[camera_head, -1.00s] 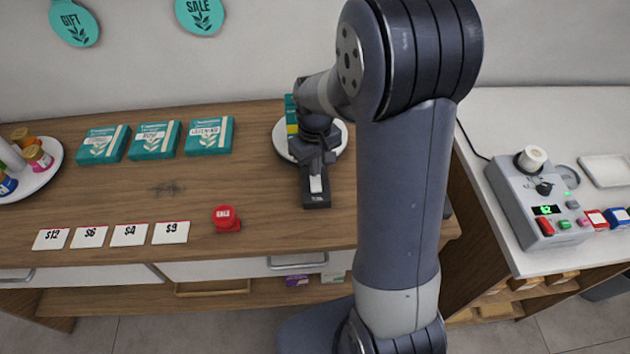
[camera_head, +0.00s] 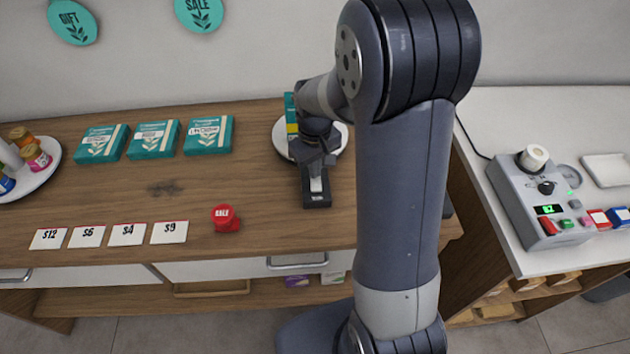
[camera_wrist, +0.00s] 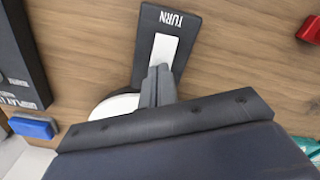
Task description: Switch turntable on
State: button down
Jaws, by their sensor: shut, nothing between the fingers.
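The turntable's white round plate (camera_head: 340,143) lies on the wooden counter, partly hidden behind my arm and gripper. At its front is a black housing (camera_head: 317,200) with a long white switch piece (camera_head: 316,184). In the wrist view the housing (camera_wrist: 148,50) reads "TURN", and the white piece (camera_wrist: 164,48) runs along it. My gripper (camera_head: 316,168) is shut and empty, over the plate end of the white piece. In the wrist view its fingertips (camera_wrist: 160,72) overlap that end; whether they touch it, I cannot tell.
A red sale button (camera_head: 226,218) and price cards (camera_head: 127,235) lie left of the turntable. Teal boxes (camera_head: 153,140) stand behind them. A teal and yellow box (camera_head: 291,115) is beside my wrist. A grey machine (camera_head: 540,200) stands on the right counter.

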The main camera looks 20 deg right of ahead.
jog(key=shift+f, duration=0.4)
jog(key=shift+r, duration=0.15)
notch_tip(320, 180, up, 7)
jog(key=p, duration=0.5)
jog(key=shift+f, duration=0.2)
dwell(0.3)
notch_tip(320, 180, down, 7)
jog(key=b, duration=0.5)
jog(key=shift+r, duration=0.25)
